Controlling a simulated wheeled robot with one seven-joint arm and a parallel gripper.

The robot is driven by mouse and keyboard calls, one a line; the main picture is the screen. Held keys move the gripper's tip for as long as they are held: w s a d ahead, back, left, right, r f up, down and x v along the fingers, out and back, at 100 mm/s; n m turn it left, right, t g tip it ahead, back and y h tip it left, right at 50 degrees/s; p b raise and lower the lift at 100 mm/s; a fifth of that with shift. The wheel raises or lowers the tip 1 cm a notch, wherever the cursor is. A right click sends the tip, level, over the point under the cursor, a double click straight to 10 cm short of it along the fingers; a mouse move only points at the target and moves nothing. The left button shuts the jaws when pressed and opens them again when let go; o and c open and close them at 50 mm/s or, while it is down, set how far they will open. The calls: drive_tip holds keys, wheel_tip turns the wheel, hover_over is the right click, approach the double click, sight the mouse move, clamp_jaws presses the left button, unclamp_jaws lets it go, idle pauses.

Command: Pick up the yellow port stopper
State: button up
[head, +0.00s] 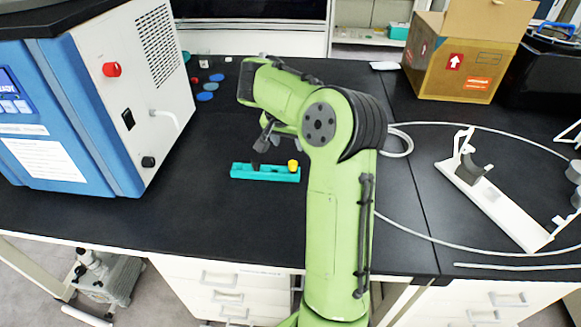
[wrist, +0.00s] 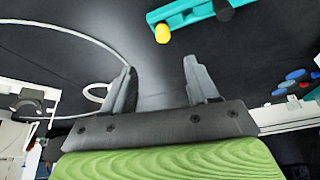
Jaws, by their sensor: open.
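The yellow port stopper (head: 293,163) sits at the right end of a teal holder (head: 262,174) on the black bench top. In the wrist view the yellow stopper (wrist: 162,33) lies ahead of my gripper, at the end of the teal holder (wrist: 190,12). A dark stopper (wrist: 223,10) stands farther along the holder. My gripper (wrist: 158,82) is open and empty, its fingers pointing toward the holder but apart from the stopper. In the head view my arm hides most of the gripper.
A blue and white freeze dryer (head: 130,90) stands at the left. Several blue discs (head: 206,91) lie behind the holder. A cardboard box (head: 462,62), a looped white tube (head: 440,240) and a white stand (head: 495,205) are at the right. The bench in front of the holder is clear.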

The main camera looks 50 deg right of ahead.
drive_tip(key=b, duration=0.2)
hover_over(292, 163)
drive_tip(key=s+a, duration=0.2)
drive_tip(key=f, duration=0.8)
drive_tip(key=shift+w, duration=0.2)
drive_tip(key=x, duration=0.3)
drive_tip(key=b+x, duration=0.1)
drive_tip(key=x, duration=0.2)
drive_tip(key=shift+w, duration=0.25)
drive_tip(key=shift+a+r, duration=0.1)
drive_tip(key=shift+c, duration=0.4)
clamp_jaws()
